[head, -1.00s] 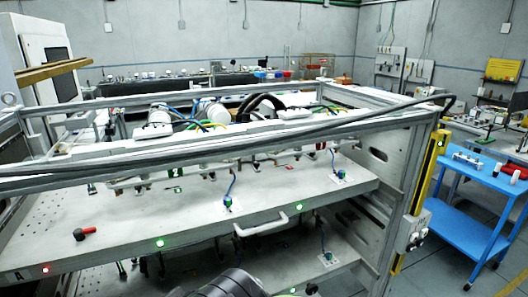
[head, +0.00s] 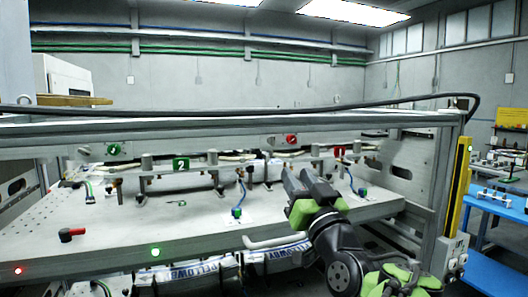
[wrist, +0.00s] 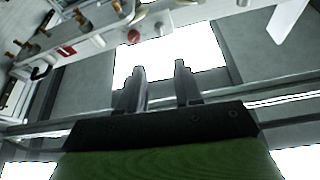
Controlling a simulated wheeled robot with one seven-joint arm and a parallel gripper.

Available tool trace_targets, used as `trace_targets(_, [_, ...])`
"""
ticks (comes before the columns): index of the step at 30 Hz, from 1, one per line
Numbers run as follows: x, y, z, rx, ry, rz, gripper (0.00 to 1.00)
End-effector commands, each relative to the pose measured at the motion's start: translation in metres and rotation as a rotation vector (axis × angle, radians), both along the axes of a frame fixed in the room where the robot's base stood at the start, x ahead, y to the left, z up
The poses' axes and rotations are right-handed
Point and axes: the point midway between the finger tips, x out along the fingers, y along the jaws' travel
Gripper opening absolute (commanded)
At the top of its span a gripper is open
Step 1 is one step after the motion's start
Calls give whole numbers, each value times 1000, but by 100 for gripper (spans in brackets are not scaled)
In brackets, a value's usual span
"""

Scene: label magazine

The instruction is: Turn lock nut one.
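A round red disc (head: 292,139) with a small grey knob (head: 270,141) beside it sits on the machine's rear rail in the head view. A red plate marked 1 (head: 340,152) hangs to its right. I cannot tell for certain which part is lock nut one. In the wrist view the red disc (wrist: 133,36) and the red plate (wrist: 67,50) show at upper left. My gripper (head: 299,172) is raised in front of the rail, below the disc in the picture. Its two fingers (wrist: 160,68) are apart, with nothing between them.
A green plate marked 2 (head: 181,165) and a green disc (head: 113,149) are further left. A grey bar with a black cable (head: 200,110) crosses above the white shelf (head: 130,225). A red-handled lever (head: 72,234) is on the shelf. A blue cart (head: 490,262) stands at right.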

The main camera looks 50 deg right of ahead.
Motion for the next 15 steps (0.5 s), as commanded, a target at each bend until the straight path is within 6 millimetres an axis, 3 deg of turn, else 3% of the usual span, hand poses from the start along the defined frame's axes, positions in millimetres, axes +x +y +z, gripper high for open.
trace_targets(3, [25,-15,18,2,2,5,34])
trace_targets(15, [96,-61,52,2,2,4,34])
